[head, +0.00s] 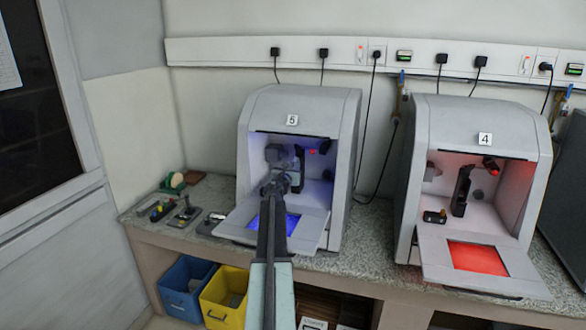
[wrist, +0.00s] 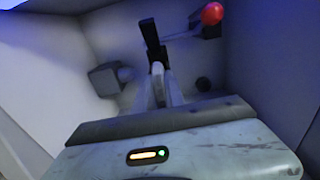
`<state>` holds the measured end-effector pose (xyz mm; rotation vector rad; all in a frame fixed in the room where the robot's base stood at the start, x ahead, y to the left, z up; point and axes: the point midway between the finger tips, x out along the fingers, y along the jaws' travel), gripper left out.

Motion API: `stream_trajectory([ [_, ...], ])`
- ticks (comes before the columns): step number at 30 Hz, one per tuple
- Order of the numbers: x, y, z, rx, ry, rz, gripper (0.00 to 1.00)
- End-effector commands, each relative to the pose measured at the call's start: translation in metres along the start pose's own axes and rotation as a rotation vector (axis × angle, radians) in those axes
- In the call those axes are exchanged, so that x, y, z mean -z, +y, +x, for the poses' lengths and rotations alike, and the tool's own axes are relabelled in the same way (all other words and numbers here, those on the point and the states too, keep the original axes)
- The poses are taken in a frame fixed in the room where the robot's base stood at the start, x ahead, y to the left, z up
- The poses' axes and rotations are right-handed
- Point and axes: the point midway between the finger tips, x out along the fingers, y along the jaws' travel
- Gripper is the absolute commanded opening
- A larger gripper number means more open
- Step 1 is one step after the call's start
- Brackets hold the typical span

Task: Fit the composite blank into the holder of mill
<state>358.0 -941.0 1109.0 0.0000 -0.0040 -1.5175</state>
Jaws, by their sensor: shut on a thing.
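The mill labelled 5 (head: 340,140) stands open on the counter, lit blue inside. My gripper (head: 280,178) reaches into its chamber over the lowered door. In the wrist view my gripper (wrist: 160,72) has its fingers close together, at the lower end of the black holder (wrist: 149,32). The holder also shows in the head view (head: 299,154), partly behind my gripper. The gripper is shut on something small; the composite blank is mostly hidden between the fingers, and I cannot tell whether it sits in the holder. A red-knobbed lever (wrist: 212,14) is beside the holder.
A grey block (wrist: 104,80) is on the chamber's left in the wrist view. A second mill labelled 4 (head: 540,150), lit red, stands open at right. Small tools (head: 185,213) lie on the counter at left. Blue (head: 180,290) and yellow (head: 222,310) bins stand below.

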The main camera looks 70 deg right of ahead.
Motion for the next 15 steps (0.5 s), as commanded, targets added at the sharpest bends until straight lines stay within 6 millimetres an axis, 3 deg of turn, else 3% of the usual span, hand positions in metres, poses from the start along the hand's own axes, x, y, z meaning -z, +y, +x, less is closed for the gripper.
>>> stream_trajectory([
  [15, 0.004, 0.0, 0.013, 0.0, 0.0, 0.0, 0.0],
])
